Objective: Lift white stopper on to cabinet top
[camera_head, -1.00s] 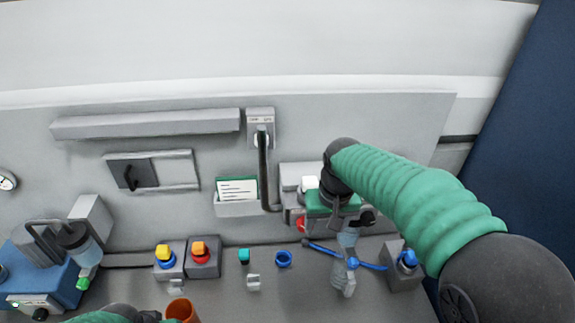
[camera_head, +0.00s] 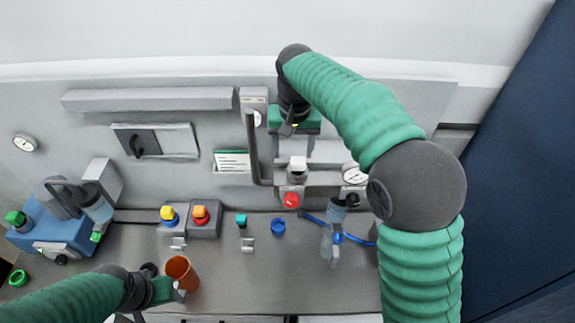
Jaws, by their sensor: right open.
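A small white block-like piece (camera_head: 298,164), which looks like the white stopper, sits on a grey unit on the back panel, above a red knob (camera_head: 291,200). I cannot tell for sure which surface is the cabinet top; a grey ledge (camera_head: 328,152) lies beside the white piece. My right gripper (camera_head: 288,130) is open, above the white piece in the picture and apart from it, near a dark upright handle. My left gripper (camera_head: 180,291) is low at the left, close beside an orange cup (camera_head: 181,271); whether its fingers touch the cup is unclear.
A dark handle bar (camera_head: 253,150) runs down the panel left of the white piece. Yellow (camera_head: 168,213) and orange (camera_head: 201,212) buttons, a blue ring (camera_head: 278,226) and a blue-handled valve (camera_head: 337,238) stand along the bench. A blue machine (camera_head: 55,225) is at the left.

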